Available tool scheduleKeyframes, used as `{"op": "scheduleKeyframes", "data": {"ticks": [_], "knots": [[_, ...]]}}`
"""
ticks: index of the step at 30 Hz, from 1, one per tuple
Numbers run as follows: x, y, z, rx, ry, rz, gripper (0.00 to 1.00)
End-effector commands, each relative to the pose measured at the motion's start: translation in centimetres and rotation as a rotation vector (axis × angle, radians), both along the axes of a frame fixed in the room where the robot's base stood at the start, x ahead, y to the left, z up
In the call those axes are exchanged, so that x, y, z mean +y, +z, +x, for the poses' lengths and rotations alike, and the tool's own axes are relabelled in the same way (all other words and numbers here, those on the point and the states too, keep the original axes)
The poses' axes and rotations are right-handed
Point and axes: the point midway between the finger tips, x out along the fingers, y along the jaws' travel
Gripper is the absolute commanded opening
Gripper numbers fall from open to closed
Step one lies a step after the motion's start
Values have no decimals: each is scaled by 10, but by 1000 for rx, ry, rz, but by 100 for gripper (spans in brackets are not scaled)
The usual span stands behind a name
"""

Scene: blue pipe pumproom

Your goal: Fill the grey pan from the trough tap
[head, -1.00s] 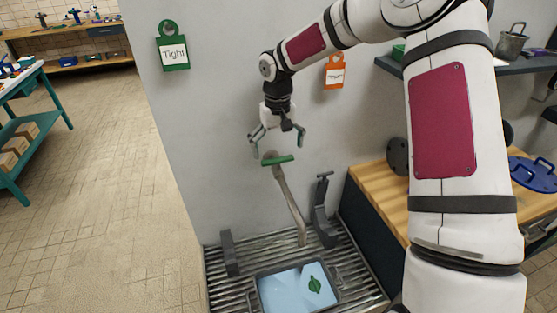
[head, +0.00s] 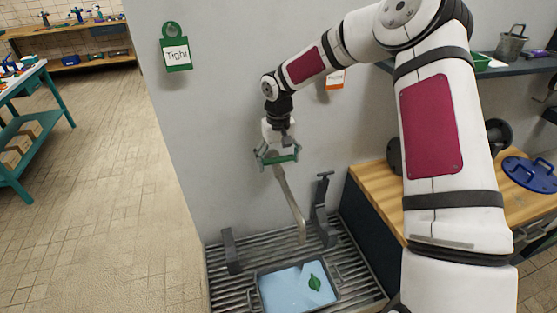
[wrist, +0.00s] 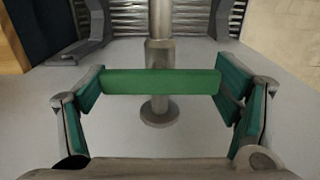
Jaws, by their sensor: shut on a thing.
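The trough tap (head: 291,202) is a grey pipe curving down from the wall, with a green bar handle (head: 283,159) across its top. My gripper (head: 277,157) is shut on this handle. In the wrist view, the handle (wrist: 160,80) lies level between the teal finger pads, one at each end. The grey pan (head: 261,291) sits on the ribbed trough below the spout. Its inside is pale blue, like water, with a green leaf-shaped thing (head: 314,283) in it. I see no stream between spout and pan.
Grey upright brackets (head: 230,251) and (head: 322,212) flank the pan on the trough (head: 219,284). A wooden counter (head: 368,187) with a blue lid (head: 531,174) stands to the right.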

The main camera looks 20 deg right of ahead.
Motion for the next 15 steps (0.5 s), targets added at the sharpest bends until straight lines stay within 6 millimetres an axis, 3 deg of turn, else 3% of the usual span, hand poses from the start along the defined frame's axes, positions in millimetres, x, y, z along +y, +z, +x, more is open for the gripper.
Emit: {"op": "scheduleKeyframes", "data": {"ticks": [15], "knots": [[0, -1, 0, 3, 259, -3, 55]]}}
